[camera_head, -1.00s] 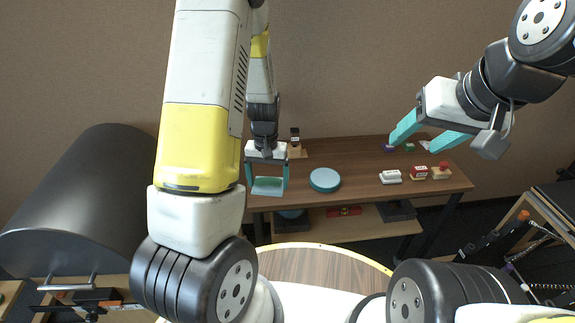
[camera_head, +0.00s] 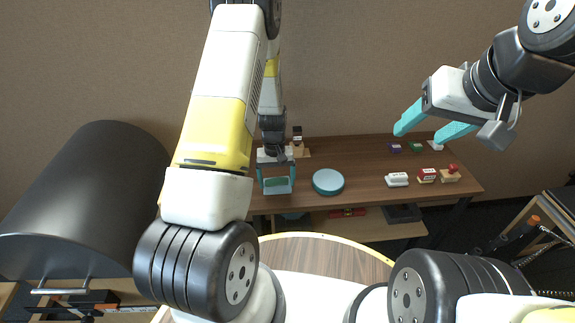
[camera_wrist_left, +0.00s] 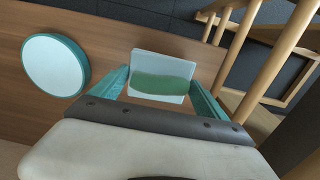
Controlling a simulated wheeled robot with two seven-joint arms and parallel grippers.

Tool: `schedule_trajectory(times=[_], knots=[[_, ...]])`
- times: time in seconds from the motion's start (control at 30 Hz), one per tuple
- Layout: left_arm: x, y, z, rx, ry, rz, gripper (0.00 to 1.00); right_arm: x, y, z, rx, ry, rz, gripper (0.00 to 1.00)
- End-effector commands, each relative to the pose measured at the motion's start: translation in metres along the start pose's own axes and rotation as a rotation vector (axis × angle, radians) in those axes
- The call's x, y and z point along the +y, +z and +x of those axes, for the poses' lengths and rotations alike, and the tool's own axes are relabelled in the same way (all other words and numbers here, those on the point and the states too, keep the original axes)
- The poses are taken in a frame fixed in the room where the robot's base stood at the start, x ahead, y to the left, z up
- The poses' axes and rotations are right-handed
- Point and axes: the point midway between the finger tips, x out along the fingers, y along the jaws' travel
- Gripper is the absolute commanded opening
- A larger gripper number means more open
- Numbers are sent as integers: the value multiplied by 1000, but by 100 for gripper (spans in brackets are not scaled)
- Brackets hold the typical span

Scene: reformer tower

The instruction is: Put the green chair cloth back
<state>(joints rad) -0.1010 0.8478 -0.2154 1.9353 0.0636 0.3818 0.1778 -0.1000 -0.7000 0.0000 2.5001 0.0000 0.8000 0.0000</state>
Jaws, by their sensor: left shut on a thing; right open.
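My left gripper (camera_head: 277,189) is over the left end of the brown table. In the left wrist view its teal fingers (camera_wrist_left: 160,88) are on either side of a pale square piece with a green cloth-like band (camera_wrist_left: 161,83) across it, and it is shut on this. The green piece also shows between the fingers in the head view (camera_head: 276,182). I cannot tell whether the pale square and the green band are one object. My right gripper (camera_head: 421,129) is open and empty, raised above the right part of the table. No chair can be made out for certain.
A round teal-rimmed disc (camera_head: 328,182) lies on the brown table (camera_head: 360,189), right of my left gripper. Several stamp-like blocks (camera_head: 426,176) stand at the table's right. A black curved cover (camera_head: 85,200) is at left. Wooden bars (camera_wrist_left: 240,55) show beside the left gripper.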

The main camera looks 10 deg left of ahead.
Motion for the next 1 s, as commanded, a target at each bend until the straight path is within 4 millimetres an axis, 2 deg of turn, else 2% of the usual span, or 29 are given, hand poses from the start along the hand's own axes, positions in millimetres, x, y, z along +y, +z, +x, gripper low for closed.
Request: schedule_trajectory(times=[0.23, 0.47, 0.8, 0.83, 0.9, 1.0], knots=[[11, -16, 2, 0, 0, 0, 48, 0, 0, 0, 0, 0, 0, 59], [9, -14, 36, -3, -1, -2, 48, 0, 0, 0, 0, 0, 0, 59], [9, -15, 39, -2, 0, -1, 48, 0, 0, 0, 0, 0, 0, 59], [9, -15, 39, -2, 0, -1, 88, 0, 0, 0, 0, 0, 0, 59], [9, -15, 39, -1, 0, -1, 100, 0, 0, 0, 0, 0, 0, 59], [9, -15, 39, -1, 0, -1, 100, 0, 0, 0, 0, 0, 0, 59]])
